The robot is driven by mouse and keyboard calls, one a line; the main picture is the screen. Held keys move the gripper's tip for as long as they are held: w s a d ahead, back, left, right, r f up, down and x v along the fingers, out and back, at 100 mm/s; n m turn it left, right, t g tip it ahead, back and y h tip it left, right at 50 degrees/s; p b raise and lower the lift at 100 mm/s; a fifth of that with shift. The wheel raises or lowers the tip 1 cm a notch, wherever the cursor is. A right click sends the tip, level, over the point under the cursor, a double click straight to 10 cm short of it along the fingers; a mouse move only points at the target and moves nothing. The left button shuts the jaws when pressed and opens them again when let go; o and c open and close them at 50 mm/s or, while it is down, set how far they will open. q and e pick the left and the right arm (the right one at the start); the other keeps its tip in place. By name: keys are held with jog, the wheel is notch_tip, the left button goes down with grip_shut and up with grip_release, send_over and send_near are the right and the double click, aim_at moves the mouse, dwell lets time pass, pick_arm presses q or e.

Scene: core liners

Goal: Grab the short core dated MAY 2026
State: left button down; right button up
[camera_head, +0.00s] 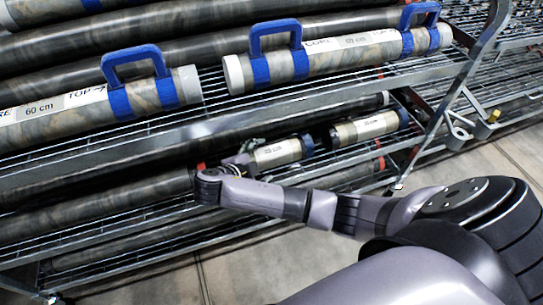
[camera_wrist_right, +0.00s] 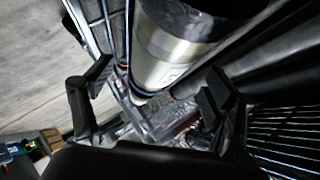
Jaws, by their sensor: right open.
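Two short cores with pale label bands lie end to end on the lower shelf in the head view. The nearer short core (camera_head: 277,152) has a dark blue cap at its right end. The farther short core (camera_head: 365,128) lies to its right. Their label print is too small to read, so I cannot tell the dates. My right gripper (camera_head: 238,162) is at the left end of the nearer core. In the right wrist view its fingers (camera_wrist_right: 155,88) are open, with a pale-banded core (camera_wrist_right: 172,55) between and beyond them. I cannot tell whether they touch it. My left gripper is out of view.
Two longer cores with blue handles, one marked 60 cm (camera_head: 60,108) and another (camera_head: 335,55), lie on the wire shelf above. Long dark tubes (camera_head: 100,205) fill the racks behind and below. The rack upright (camera_head: 470,75) stands right. Bare floor (camera_head: 490,175) lies in front.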

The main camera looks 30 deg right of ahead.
aim_at(270, 155)
jog(key=b+x, duration=0.1)
jog(key=x, duration=0.4)
jog(key=shift+w+d+f, duration=0.2)
jog(key=shift+d, duration=0.05)
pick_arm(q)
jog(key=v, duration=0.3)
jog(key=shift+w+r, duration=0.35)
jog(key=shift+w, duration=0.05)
pick_arm(e)
jog(key=c, duration=1.6)
jog(key=shift+w+r, duration=0.1)
jog(key=shift+r, duration=0.1)
